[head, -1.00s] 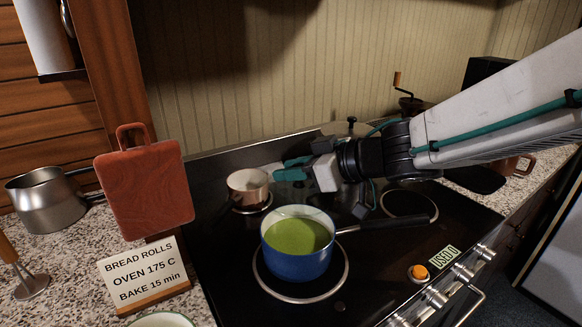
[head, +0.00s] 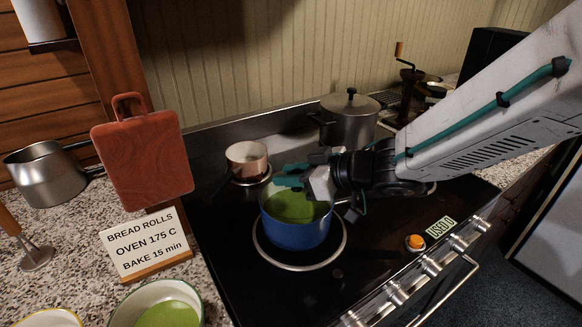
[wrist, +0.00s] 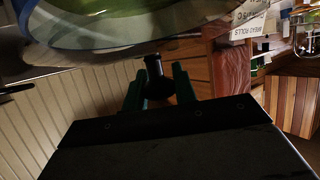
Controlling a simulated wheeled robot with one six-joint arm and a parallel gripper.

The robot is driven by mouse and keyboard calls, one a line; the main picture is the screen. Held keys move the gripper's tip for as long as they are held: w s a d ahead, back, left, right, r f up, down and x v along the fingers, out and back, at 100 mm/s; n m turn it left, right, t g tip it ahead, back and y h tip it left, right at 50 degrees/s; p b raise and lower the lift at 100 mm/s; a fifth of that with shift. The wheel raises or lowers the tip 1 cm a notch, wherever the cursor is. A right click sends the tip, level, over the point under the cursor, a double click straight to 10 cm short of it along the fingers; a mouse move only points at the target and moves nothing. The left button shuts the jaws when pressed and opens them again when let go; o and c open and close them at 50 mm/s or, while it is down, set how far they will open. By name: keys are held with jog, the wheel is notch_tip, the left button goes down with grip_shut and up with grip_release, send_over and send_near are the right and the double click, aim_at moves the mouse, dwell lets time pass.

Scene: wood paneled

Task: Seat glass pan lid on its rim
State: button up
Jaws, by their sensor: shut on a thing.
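A blue pan (head: 295,235) with green soup (head: 300,208) sits on the front left burner. My gripper (head: 284,176) is over the pan's back rim in the head view. In the wrist view my gripper (wrist: 160,88) is shut on the black knob (wrist: 155,72) of the glass lid (wrist: 150,22), with a green finger on each side. The wrist picture is upside down, so the lid lies below the fingers. Green shows through the glass. The lid is hard to make out in the head view. I cannot tell whether it touches the pan's rim.
A copper pan (head: 247,160) stands on the back left burner and a lidded steel pot (head: 350,118) at the back. A red board (head: 143,160), a recipe sign (head: 150,245) and a bowl (head: 160,305) stand at left.

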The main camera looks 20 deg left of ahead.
jog(key=shift+f, duration=0.5)
dwell(0.4)
jog(key=o, duration=1.5)
jog(key=shift+c, duration=0.2)
jog(key=shift+v, duration=3.9)
